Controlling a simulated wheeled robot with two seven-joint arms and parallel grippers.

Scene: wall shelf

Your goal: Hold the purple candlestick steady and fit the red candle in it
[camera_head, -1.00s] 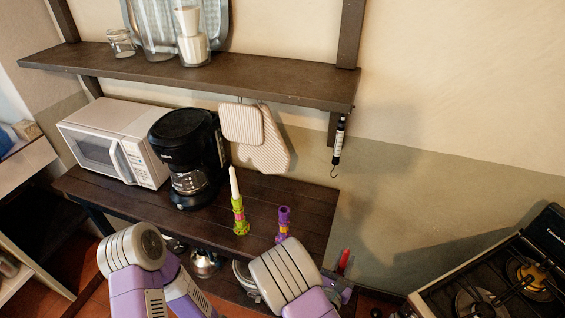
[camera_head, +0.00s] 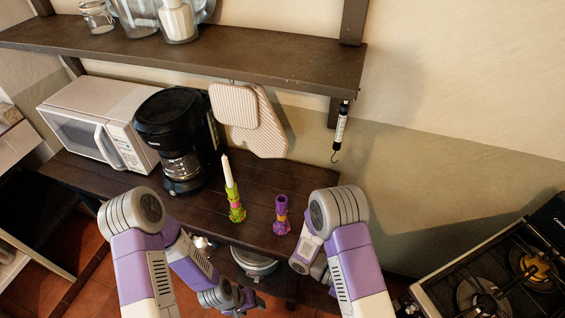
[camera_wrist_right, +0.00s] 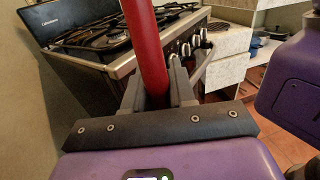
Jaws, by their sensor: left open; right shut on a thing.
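The purple candlestick (camera_head: 281,214) stands upright and empty on the dark wooden table, right of a green candlestick (camera_head: 237,207) that holds a white candle (camera_head: 227,171). My left gripper (camera_head: 252,302) is open and empty, low in front of the table edge, apart from the purple candlestick. My right gripper (camera_wrist_right: 156,90) is shut on the red candle (camera_wrist_right: 147,45), which rises between its fingers in the right wrist view. In the head view, my right arm hides the right gripper's fingers and the red candle.
A black coffee maker (camera_head: 178,135) and white microwave (camera_head: 98,125) stand at the table's left. A shelf (camera_head: 190,58) hangs above, with striped oven mitts (camera_head: 250,120) below. A stove (camera_head: 490,275) is at the right. The table around the purple candlestick is clear.

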